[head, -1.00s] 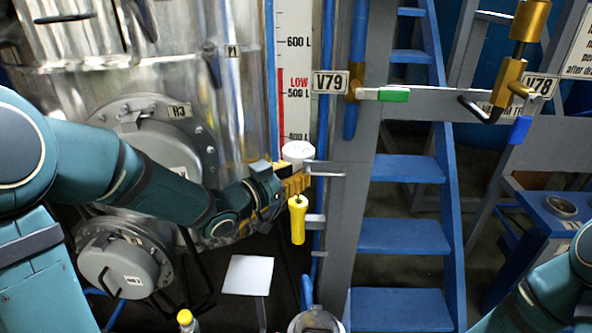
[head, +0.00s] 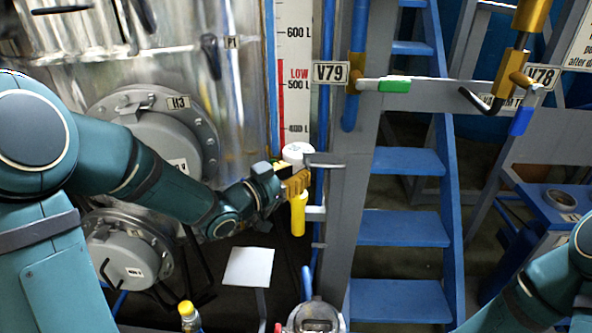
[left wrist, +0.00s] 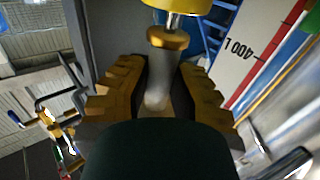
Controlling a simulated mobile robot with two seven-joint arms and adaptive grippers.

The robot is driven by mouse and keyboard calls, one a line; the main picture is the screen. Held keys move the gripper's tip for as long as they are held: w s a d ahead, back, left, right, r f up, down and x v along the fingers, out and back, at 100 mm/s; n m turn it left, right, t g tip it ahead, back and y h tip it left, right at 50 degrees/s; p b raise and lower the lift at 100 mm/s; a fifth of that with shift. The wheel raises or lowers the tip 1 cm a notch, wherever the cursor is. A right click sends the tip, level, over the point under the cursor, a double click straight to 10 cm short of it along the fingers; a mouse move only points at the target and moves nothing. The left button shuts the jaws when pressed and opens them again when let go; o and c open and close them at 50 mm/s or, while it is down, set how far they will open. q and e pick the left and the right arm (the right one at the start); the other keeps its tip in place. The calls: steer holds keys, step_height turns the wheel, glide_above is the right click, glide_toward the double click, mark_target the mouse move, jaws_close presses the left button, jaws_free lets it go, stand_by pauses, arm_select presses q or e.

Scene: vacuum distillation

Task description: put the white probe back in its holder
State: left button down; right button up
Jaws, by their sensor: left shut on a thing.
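The white probe (head: 298,153) is upright in my left gripper (head: 297,184), its round white head just above the fingers in the head view. In the left wrist view a pale shaft (left wrist: 160,75) lies between the yellow-brown fingers of the gripper (left wrist: 158,95). The yellow holder (head: 298,217) sits directly below the fingers, beside the grey post. It also seems to show at the top edge of the wrist view (left wrist: 178,5). The fingers hide the holder's mouth, so I cannot tell whether the probe's lower end is inside. My right gripper is out of view.
The grey post (head: 342,240) with short brackets (head: 324,163) stands just right of the gripper. A steel tank (head: 245,130) with flanged ports is behind my left arm. A white plate (head: 248,266) and a gauge (head: 318,318) are below. Blue stairs (head: 403,228) rise to the right.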

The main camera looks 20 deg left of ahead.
arm_select(q)
steer(key=shift+f, duration=0.75)
steer(key=c, duration=0.9)
jaws_free()
steer(key=v, duration=1.2)
steer(key=shift+f, duration=0.1)
